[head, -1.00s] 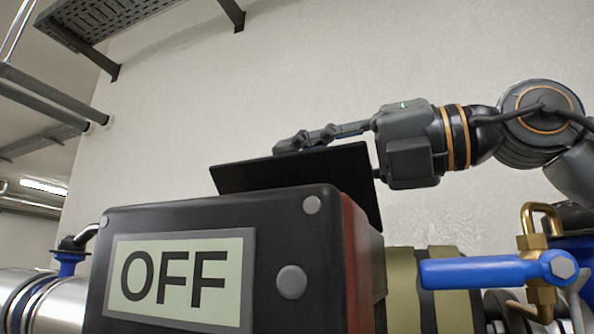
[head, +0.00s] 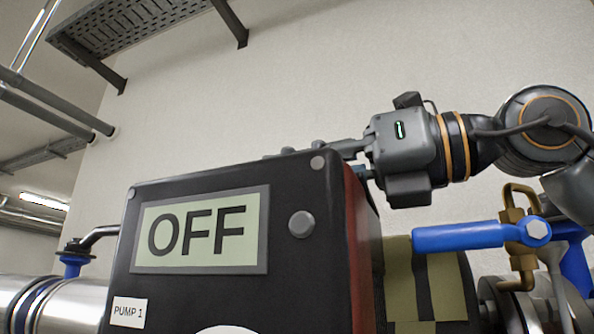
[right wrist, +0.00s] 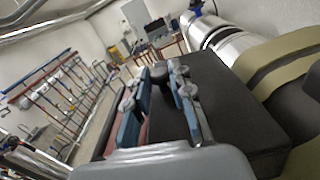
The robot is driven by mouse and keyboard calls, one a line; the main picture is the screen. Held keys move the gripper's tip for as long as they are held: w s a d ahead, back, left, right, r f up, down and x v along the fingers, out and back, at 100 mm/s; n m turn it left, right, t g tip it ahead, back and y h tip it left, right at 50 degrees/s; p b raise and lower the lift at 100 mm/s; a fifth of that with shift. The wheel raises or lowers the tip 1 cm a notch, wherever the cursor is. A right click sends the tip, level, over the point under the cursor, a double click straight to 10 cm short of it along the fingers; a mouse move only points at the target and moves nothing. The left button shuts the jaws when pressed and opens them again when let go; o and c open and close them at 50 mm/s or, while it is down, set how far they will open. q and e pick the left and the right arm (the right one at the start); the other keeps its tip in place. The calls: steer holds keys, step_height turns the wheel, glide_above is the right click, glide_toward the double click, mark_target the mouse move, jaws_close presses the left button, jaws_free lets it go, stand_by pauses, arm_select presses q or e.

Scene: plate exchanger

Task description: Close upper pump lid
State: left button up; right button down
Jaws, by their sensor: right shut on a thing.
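The pump box (head: 160,290), labelled PUMP 1 with an OFF display (head: 203,233), fills the lower middle of the head view. The black lid is no longer seen raised above it there. The right wrist view shows a flat black panel, likely the lid (right wrist: 235,105), beside my fingers. My right gripper (head: 290,152) reaches in from the right, low behind the box's top edge, which partly hides its fingers. In the right wrist view, its two fingers (right wrist: 158,72) stand either side of a black round knob (right wrist: 159,73). My left gripper is not in view.
A blue-handled valve (head: 465,237) with brass fittings stands right of the box, under my right arm. Metal pipes (head: 45,300) run at the left. A cable tray (head: 130,25) hangs overhead. The wall behind is bare.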

stand_by(0.5)
steer(key=c, duration=1.2)
jaws_free()
steer(key=shift+r, duration=4.95)
